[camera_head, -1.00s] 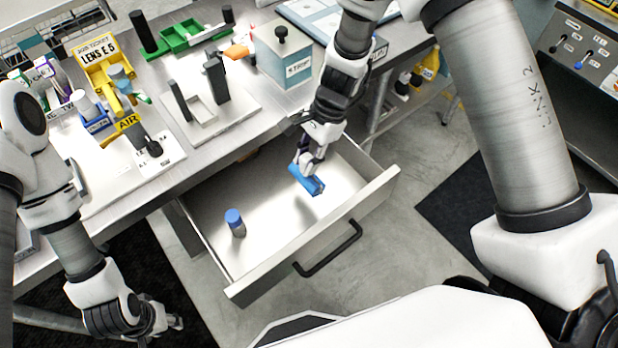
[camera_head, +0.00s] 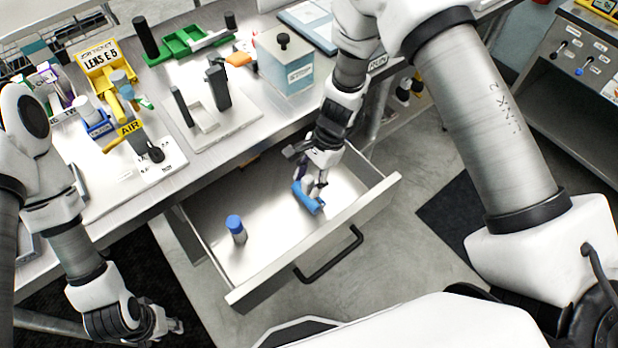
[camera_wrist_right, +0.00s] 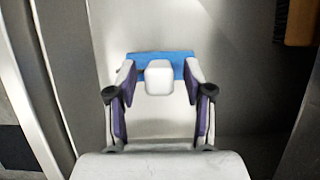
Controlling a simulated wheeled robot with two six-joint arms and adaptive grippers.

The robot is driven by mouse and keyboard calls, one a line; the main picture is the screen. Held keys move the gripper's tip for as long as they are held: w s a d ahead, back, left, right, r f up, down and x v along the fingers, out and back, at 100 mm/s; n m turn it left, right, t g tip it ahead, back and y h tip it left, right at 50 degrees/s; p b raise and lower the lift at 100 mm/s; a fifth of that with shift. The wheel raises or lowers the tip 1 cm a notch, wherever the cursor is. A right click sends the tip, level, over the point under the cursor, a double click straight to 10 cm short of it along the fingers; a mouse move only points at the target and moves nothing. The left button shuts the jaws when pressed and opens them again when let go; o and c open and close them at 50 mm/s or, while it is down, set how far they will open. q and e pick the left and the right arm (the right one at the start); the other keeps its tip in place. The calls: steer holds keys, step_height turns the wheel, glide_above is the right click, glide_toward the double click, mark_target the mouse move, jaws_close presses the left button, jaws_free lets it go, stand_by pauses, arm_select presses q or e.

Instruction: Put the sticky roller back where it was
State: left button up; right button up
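The sticky roller appears to be the blue bar-shaped piece (camera_head: 308,199) in the open drawer (camera_head: 270,262), towards its right side. In the right wrist view the blue part (camera_wrist_right: 182,62) lies crosswise behind a white block, probably its handle (camera_wrist_right: 158,78). My right gripper (camera_head: 312,184) points down into the drawer just over it. Its two fingers (camera_wrist_right: 158,92) stand apart on either side of the white block, with gaps between. My left gripper (camera_head: 175,327) is at the lower left, away from the drawer; its finger opening is too small to judge.
A blue-capped bottle (camera_head: 237,232) stands in the drawer's left part; the floor between it and the roller is clear. The workbench (camera_head: 235,150) above the drawer holds a grey fixture (camera_head: 205,125), a lidded box (camera_head: 285,65), a green tray (camera_head: 185,40) and a yellow ticket stand (camera_head: 100,65).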

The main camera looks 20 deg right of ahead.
steer(key=shift+r, duration=0.1)
steer(key=shift+r, duration=0.25)
steer(key=v, duration=1.1)
steer(key=shift+r, duration=0.3)
steer(key=shift+d, duration=0.1)
